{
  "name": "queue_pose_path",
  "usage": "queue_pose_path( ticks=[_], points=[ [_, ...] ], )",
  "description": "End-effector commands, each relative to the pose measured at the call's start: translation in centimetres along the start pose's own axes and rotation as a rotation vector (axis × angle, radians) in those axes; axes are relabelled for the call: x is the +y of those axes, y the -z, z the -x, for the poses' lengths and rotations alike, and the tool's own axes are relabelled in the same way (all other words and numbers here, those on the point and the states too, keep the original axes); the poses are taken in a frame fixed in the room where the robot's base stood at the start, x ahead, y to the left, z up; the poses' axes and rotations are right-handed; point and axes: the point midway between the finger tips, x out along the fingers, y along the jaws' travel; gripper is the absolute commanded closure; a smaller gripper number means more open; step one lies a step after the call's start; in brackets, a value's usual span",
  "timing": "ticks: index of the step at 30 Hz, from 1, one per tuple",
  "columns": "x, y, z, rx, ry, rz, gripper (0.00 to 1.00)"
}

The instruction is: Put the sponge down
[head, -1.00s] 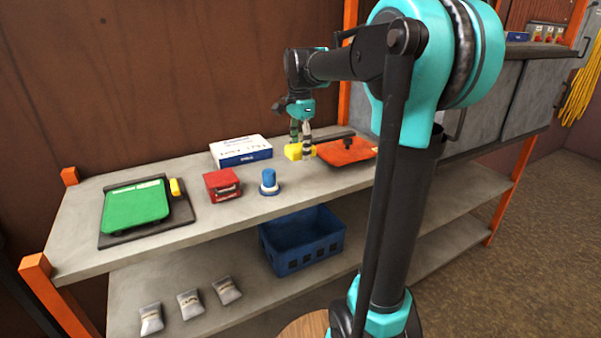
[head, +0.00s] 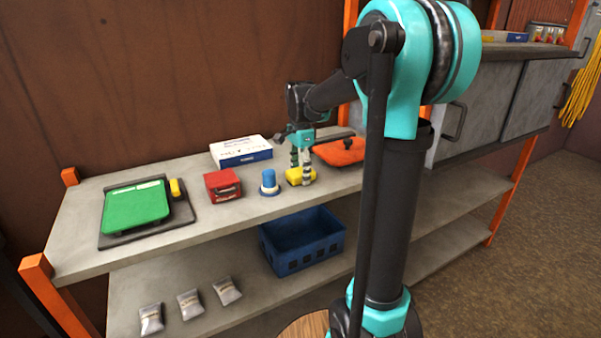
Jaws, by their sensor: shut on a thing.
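The yellow sponge (head: 296,177) is at the upper shelf, between the blue-topped round container and the orange-red piece. My gripper (head: 301,180) points down with its fingers around the sponge, shut on it. The sponge is low, at or very near the shelf top (head: 330,190); I cannot tell whether its underside touches. The fingers hide part of the sponge.
Left of the sponge stand the blue-topped container (head: 269,182), a red box (head: 222,185) and a green-topped device (head: 135,206). A white-and-blue box (head: 241,151) lies behind. The orange-red piece (head: 340,152) is close on the right. A blue crate (head: 303,241) is below.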

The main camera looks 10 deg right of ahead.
Motion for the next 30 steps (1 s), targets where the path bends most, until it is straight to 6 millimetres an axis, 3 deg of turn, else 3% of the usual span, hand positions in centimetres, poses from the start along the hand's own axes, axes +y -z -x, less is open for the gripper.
queue_pose_path(
  ticks=[1, 2, 6, 19, 30],
  points=[
    [0.0, 0.0, -0.1, 0.0, 0.0, 0.0, 0.96],
    [0.0, 0.0, -0.1, 0.0, 0.0, 0.0, 0.47],
    [0.0, 0.0, -0.1, 0.0, 0.0, 0.0, 0.3],
    [0.0, 0.0, 0.6, 0.0, 0.0, 0.0, 0.29],
    [0.1, 0.0, 7.5, 0.0, 0.0, 0.0, 0.29]
  ],
)
